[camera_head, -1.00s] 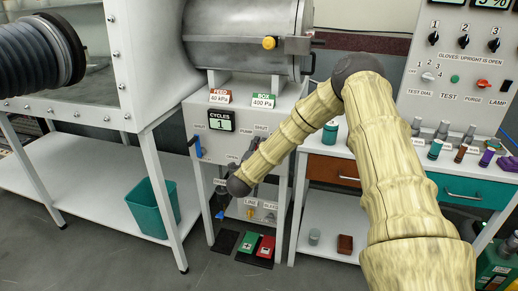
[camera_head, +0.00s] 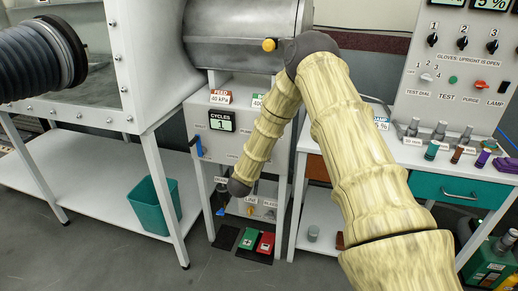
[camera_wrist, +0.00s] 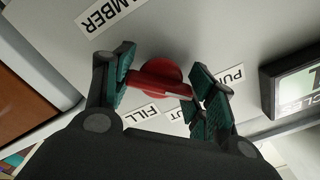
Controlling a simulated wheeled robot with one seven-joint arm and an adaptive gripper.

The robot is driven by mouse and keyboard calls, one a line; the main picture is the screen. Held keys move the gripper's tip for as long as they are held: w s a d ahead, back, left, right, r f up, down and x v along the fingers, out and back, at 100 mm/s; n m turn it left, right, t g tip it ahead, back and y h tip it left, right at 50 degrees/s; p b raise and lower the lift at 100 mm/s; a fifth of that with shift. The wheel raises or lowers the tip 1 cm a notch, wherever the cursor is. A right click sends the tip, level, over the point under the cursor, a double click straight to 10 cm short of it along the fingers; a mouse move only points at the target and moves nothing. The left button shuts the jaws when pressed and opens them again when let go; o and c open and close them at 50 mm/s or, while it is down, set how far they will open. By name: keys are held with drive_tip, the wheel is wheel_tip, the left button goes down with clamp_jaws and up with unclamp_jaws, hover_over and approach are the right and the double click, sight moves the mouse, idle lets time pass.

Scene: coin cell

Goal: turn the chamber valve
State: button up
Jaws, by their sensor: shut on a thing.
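The chamber valve is a red knob (camera_wrist: 160,75) with a pale pointer mark, on a grey panel in the wrist view. Labels reading CHAMBER (camera_wrist: 107,13), FILL (camera_wrist: 139,114), SHUT and PUMP (camera_wrist: 227,75) lie around it. My gripper (camera_wrist: 164,80) has its teal-padded fingers on either side of the knob and is shut on it. The pointer mark faces the SHUT and PUMP side; its exact setting is hard to tell. In the head view my arm hides the valve, and the gripper is not clearly visible there.
The cycles display (camera_head: 222,121) reads 1, with a blue lever (camera_head: 198,146) beside it. Line and bleed valves sit lower on the stand. Green (camera_head: 249,239) and red (camera_head: 266,243) pedals lie on the floor. A teal bin (camera_head: 153,204) stands on the left shelf.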

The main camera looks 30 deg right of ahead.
drive_tip(key=shift+s+a+f+n, duration=0.1)
drive_tip(key=shift+f+n, duration=0.05)
drive_tip(key=shift+n, duration=0.55)
drive_tip(key=o, duration=1)
drive_tip(key=shift+o, duration=0.2)
drive_tip(key=v, duration=1.2)
drive_tip(key=s+a+f+n+g+y+p, duration=0.2)
drive_tip(key=s+a+f+n+y, duration=0.35)
drive_tip(key=s+f, duration=0.3)
drive_tip(key=s+a+f+n+g+y+p, duration=0.1)
drive_tip(key=s+a+f+n+y+p, duration=0.1)
drive_tip(key=s+a+f+n+y, duration=0.5)
drive_tip(key=s+a+f+n+g+p, duration=0.1)
drive_tip(key=s+a+f+g, duration=0.1)
drive_tip(key=s, duration=0.8)
drive_tip(key=s+a+f+n+g+y+p, duration=0.1)
drive_tip(key=s+a+f+n+g, duration=0.1)
drive_tip(key=s, duration=0.7)
drive_tip(key=s+a+f+n+g, duration=0.1)
drive_tip(key=s+a+f+g, duration=0.1)
drive_tip(key=s, duration=0.8)
drive_tip(key=f+g, duration=0.1)
drive_tip(key=g, duration=0.1)
drive_tip(key=shift+s+a+f+n+g+p, duration=0.3)
drive_tip(key=shift+a+n+p, duration=0.05)
drive_tip(key=shift+p, duration=0.05)
